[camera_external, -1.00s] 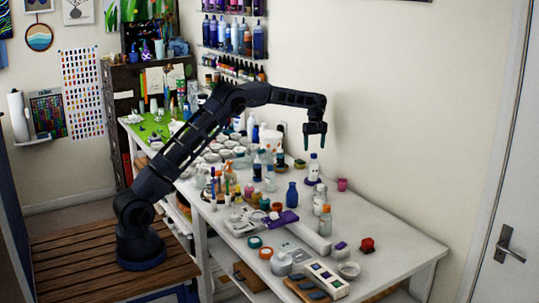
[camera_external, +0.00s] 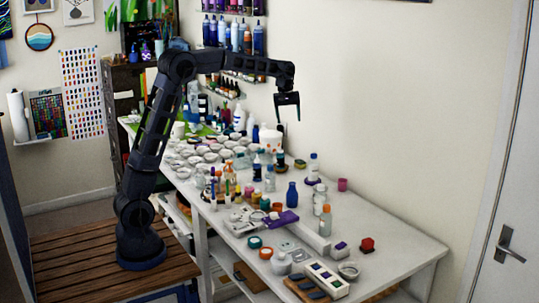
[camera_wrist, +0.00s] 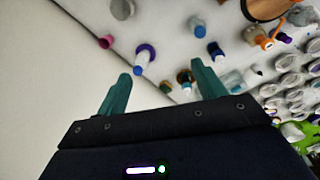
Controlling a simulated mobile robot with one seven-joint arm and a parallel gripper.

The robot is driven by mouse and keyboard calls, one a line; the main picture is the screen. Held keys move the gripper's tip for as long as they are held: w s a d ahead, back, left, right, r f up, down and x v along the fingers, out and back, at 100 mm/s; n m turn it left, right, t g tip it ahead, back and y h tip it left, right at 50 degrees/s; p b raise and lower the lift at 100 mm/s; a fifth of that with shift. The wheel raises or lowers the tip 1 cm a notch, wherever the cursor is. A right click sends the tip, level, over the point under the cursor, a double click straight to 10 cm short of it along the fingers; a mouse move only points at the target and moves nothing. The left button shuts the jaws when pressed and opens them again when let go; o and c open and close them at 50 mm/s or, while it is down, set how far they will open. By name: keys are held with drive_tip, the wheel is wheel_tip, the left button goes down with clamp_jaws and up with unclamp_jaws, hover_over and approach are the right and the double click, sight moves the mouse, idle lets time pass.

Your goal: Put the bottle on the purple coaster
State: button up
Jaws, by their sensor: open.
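A clear white bottle with a blue cap (camera_external: 313,168) stands upright toward the back of the white table. The purple coaster (camera_external: 313,182) shows as a rim under its base. In the wrist view the bottle (camera_wrist: 140,63) stands with the purple coaster (camera_wrist: 147,48) around its foot. My gripper (camera_external: 288,117) is up in the air, left of the bottle and well above it. Its two teal fingers (camera_wrist: 160,85) are spread apart with nothing between them, and they do not touch the bottle.
A pink cup (camera_external: 342,184) stands right of the bottle, and a blue bottle (camera_external: 292,195) stands in front. Several jars and bottles crowd the table to the left. A red object (camera_external: 367,245) lies near the right end. The air around my gripper is free.

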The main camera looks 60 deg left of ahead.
drive_tip(key=s+d+r+m+t, duration=0.1)
drive_tip(key=s+d+r+m, duration=0.1)
drive_tip(key=s, duration=0.6)
drive_tip(key=s+d+r+m, duration=0.1)
drive_tip(key=s+r+m, duration=0.1)
drive_tip(key=s, duration=0.7)
drive_tip(key=s+d+r+m+t, duration=0.1)
drive_tip(key=s+d+r+m, duration=0.1)
drive_tip(key=s, duration=0.6)
drive_tip(key=s+d+f+m, duration=0.1)
drive_tip(key=s+f+m, duration=0.2)
drive_tip(key=s, duration=0.9)
drive_tip(key=s+d+f+m+t, duration=0.1)
drive_tip(key=s+f+m, duration=0.1)
drive_tip(key=s+f, duration=0.5)
drive_tip(key=s, duration=0.5)
drive_tip(key=shift+d+m, duration=0.3)
drive_tip(key=shift+m, duration=0.1)
